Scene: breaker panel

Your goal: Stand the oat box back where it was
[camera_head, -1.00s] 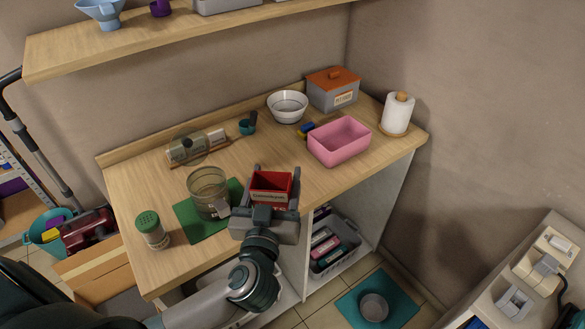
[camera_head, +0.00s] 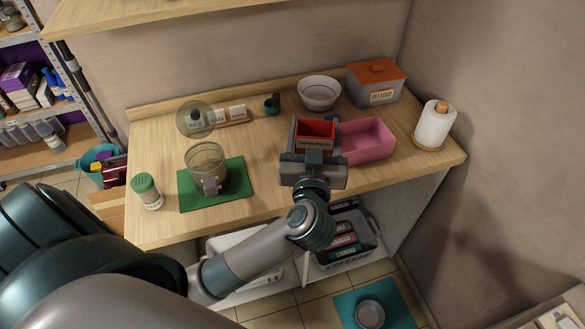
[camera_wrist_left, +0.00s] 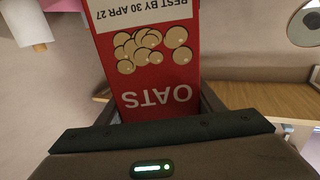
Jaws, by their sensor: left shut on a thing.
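The red oat box (camera_head: 316,130) is between the fingers of my left gripper (camera_head: 315,139), which is shut on it. The head view looks down on the box from above, in front of the pink bin (camera_head: 370,142) and hiding its left end. In the left wrist view, the box's red face (camera_wrist_left: 152,75) shows upside-down "OATS" lettering, pale round flakes and a white best-by label. My gripper's fingers flank it there. The box's base is hidden, so I cannot tell whether it touches the counter (camera_head: 270,190). My right gripper is not in view.
A glass jar (camera_head: 206,170) stands on a green mat (camera_head: 236,190), with a green-lidded shaker (camera_head: 147,192) to its left. Behind are a white bowl (camera_head: 319,94) and an orange-lidded box (camera_head: 376,84). A paper roll (camera_head: 434,125) stands at right. Counter between mat and box is clear.

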